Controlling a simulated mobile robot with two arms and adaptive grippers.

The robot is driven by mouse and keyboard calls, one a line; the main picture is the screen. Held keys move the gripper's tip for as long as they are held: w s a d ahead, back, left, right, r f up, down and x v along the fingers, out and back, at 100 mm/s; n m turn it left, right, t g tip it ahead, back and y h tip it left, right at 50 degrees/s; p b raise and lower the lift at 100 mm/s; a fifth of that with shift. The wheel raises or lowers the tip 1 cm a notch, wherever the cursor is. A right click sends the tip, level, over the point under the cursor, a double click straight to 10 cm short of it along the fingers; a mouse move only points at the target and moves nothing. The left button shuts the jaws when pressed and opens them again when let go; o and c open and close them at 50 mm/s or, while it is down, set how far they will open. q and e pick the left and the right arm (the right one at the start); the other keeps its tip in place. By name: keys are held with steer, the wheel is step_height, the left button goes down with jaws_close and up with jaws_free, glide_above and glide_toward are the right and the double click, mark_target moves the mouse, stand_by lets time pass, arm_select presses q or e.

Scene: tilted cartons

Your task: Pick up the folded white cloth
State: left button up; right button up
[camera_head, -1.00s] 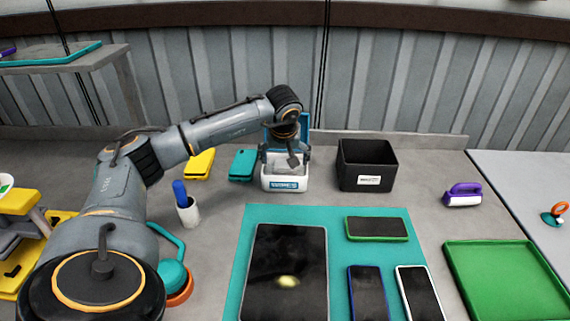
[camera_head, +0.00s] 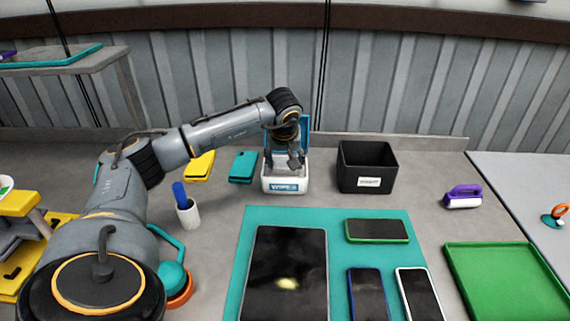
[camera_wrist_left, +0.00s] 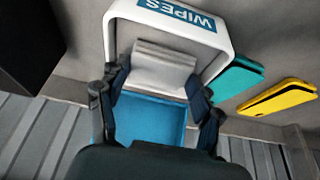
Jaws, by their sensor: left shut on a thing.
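The folded white cloth (camera_wrist_left: 160,68) shows in the left wrist view as a pale folded strip inside the white wipes box (camera_wrist_left: 222,42). The box's blue lid (camera_wrist_left: 160,115) stands open. My left gripper (camera_wrist_left: 158,82) has a finger at each side of the cloth and is shut on it, at the box opening. In the head view my left gripper (camera_head: 288,160) reaches down into the wipes box (camera_head: 285,186), and the cloth there is mostly hidden by the fingers. My right gripper is in neither view.
A black bin (camera_head: 367,165) stands right of the box. Teal (camera_head: 243,167) and yellow (camera_head: 199,166) cases lie to its left, near a white cup (camera_head: 188,213) with a blue-topped item. In front is a teal mat (camera_head: 340,275) with several devices; a green tray (camera_head: 505,285) is at right.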

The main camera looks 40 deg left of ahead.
arm_select(q)
step_height(320, 180, up, 2)
steer(key=shift+r+b, duration=0.2)
steer(key=shift+b, duration=0.2)
steer(key=s+d+r+b, duration=0.1)
steer(key=s+d+r, duration=0.5)
steer(key=d+r, duration=0.4)
steer(key=shift+s+d, duration=0.3)
steer(key=shift+d, duration=0.9)
steer(key=shift+r, duration=0.1)
